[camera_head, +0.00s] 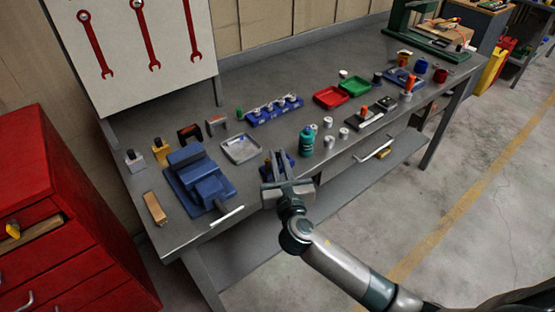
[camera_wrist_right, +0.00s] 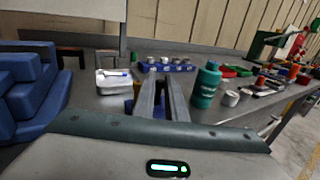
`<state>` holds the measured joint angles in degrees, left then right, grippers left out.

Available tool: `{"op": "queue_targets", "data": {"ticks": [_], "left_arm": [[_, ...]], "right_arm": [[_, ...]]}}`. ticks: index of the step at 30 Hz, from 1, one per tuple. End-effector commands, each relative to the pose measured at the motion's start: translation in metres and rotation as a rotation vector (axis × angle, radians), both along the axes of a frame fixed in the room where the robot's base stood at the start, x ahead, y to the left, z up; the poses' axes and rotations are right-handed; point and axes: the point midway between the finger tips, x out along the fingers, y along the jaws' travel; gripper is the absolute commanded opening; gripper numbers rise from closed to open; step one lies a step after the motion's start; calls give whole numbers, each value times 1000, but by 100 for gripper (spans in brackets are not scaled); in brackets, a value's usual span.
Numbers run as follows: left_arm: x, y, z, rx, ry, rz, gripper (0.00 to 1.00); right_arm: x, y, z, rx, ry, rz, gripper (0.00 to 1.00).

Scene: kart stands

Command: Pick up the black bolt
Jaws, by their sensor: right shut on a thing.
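My right gripper (camera_head: 277,163) is at the front part of the grey workbench (camera_head: 330,165), between the blue vise and the teal bottle. Its two fingers point away from me and come close together at the tips in the right wrist view (camera_wrist_right: 162,84). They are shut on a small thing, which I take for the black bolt. It is mostly hidden between the fingers, so its shape and tilt cannot be made out. A blue piece (camera_wrist_right: 130,105) shows beside and behind the fingers. My left gripper is not in view.
The blue vise (camera_head: 200,180) stands left of the gripper, and the teal bottle (camera_head: 306,141) stands close on its right. Behind are a metal tray (camera_head: 240,148) and a blue rack (camera_head: 273,110). White cylinders (camera_head: 330,142), a red tray (camera_head: 331,97) and a green tray (camera_head: 355,86) lie right.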

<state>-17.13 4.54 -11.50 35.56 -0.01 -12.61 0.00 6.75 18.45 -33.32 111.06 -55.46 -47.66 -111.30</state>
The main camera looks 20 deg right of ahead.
Motion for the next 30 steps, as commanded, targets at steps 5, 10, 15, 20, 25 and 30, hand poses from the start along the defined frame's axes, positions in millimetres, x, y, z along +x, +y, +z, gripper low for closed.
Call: {"op": "queue_targets", "data": {"ticks": [5, 10, 15, 20, 25, 30], "left_arm": [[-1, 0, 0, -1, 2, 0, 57], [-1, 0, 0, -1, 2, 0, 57], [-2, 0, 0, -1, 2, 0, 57], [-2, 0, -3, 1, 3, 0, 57], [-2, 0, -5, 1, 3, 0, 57], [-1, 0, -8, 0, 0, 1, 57]], "right_arm": [[0, 0, 3, 0, -1, 0, 0], [0, 0, 17, 2, -3, 0, 0], [1, 0, 43, 1, -4, 2, 0], [-20, -23, 57, -3, -1, 0, 0], [-42, -48, 77, -3, -2, 1, 0], [-60, -69, 94, -3, -1, 1, 0]]}}
